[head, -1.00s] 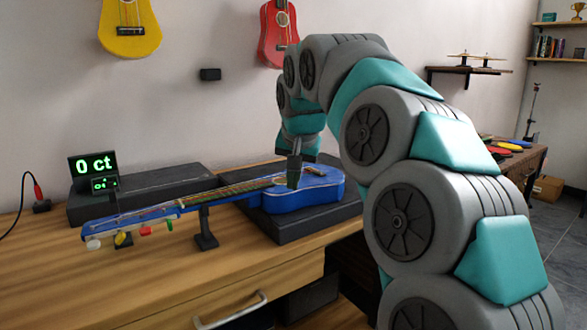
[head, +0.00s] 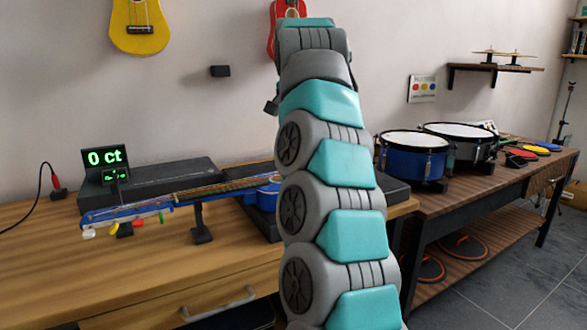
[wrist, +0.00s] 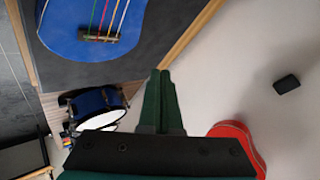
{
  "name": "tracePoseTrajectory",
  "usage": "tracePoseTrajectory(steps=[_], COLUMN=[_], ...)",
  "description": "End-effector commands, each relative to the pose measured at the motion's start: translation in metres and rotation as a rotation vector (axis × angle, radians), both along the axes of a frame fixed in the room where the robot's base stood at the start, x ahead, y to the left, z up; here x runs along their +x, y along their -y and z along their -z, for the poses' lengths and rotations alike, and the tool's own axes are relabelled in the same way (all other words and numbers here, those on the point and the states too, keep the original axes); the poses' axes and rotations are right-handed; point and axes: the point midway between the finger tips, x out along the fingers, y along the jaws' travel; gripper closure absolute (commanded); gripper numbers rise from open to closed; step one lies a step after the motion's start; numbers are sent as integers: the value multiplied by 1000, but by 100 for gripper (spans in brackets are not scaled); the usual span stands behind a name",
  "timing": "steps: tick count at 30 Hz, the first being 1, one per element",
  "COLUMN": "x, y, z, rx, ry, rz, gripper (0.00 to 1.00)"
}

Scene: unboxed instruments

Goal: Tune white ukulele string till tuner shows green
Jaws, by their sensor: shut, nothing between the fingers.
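The blue ukulele (head: 130,214) lies on the wooden bench with its neck to the left on a dark stand. Its coloured pegs hang at the head end, with the white peg (head: 89,233) leftmost. Its body is mostly hidden by my arm in the head view. The wrist view shows the blue body (wrist: 85,40) with coloured strings, one of them white. The tuner (head: 105,158) behind the head reads "0 ct" in green. My gripper (wrist: 160,75) is shut and empty, raised clear of the ukulele and pegs.
A black case (head: 165,180) lies behind the neck. Drums (head: 411,153) stand on another table at right. Yellow (head: 140,30) and red ukuleles hang on the wall. The bench front is clear.

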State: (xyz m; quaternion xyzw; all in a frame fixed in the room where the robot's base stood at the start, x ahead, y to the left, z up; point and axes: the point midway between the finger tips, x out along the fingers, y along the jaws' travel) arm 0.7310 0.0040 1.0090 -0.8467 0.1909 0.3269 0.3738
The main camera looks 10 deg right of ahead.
Motion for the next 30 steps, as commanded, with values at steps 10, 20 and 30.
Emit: tracePoseTrajectory(steps=[10,20,30], x=[0,0,0], y=[0,0,-1], z=[1,15,50], rx=[0,0,-1], ry=[-1,-6,-2], rz=[-1,-1,-5], gripper=[100,100,100])
